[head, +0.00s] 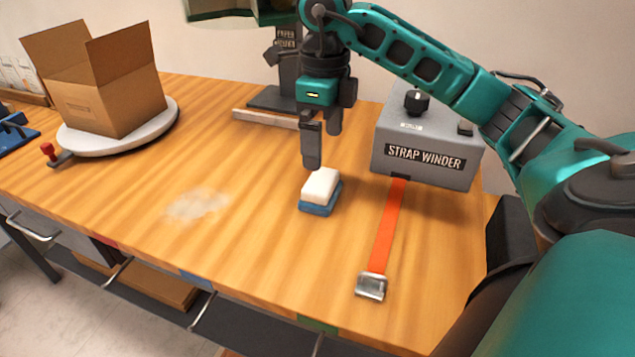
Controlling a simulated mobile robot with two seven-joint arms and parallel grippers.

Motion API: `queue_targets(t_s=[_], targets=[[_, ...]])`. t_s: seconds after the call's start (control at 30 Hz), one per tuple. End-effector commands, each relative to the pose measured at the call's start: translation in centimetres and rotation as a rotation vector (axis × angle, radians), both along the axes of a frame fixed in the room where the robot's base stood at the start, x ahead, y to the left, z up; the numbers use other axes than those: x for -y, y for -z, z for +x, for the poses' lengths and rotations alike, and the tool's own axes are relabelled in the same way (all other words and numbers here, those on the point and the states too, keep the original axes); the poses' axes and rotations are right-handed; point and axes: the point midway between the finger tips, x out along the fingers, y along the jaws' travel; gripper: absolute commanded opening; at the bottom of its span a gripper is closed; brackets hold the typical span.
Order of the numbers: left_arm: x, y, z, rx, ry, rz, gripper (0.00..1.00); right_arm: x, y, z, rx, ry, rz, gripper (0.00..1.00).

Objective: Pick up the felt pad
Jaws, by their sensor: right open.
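The felt pad (322,186) appears as a small white block with a blue layer beneath it, lying on the wooden bench (250,240) near its middle. My right gripper (322,147) points down just above and behind the pad, with its fingers apart and nothing between them. The near finger's tip is close to the pad's top edge; I cannot tell whether they touch. My left gripper is not in the head view.
A grey strap winder (428,142) stands right of the pad, its orange strap (388,225) running forward to a metal buckle (371,286). An open cardboard box (108,100) sits on a round turntable (150,125) at left. A pale smudge (197,205) marks otherwise clear wood left of the pad.

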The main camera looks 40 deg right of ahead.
Motion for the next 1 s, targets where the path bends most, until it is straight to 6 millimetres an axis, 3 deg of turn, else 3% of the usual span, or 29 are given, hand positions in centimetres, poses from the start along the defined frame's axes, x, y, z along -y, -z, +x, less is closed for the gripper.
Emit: queue_targets(t_s=[0.03, 0.1, 0.37, 0.63, 1.0], targets=[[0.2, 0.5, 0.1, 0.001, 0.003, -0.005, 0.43, -0.1, 1.5, 0.0, -0.002, -0.001, 0.002, 1.0], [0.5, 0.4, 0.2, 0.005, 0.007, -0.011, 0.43, -0.1, 2.4, 0.0, -0.002, 0.0, 0.002, 1.0], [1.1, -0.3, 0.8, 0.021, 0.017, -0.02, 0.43, -0.1, 4.1, 0.0, -0.001, -0.001, 0.002, 1.0], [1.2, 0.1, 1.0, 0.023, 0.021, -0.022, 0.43, -0.2, 8.0, 0.2, -0.002, 0.001, 0.001, 1.0], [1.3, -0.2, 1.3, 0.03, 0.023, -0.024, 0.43, -0.2, 8.7, 0.2, 0.002, 0.0, 0.001, 0.97]])
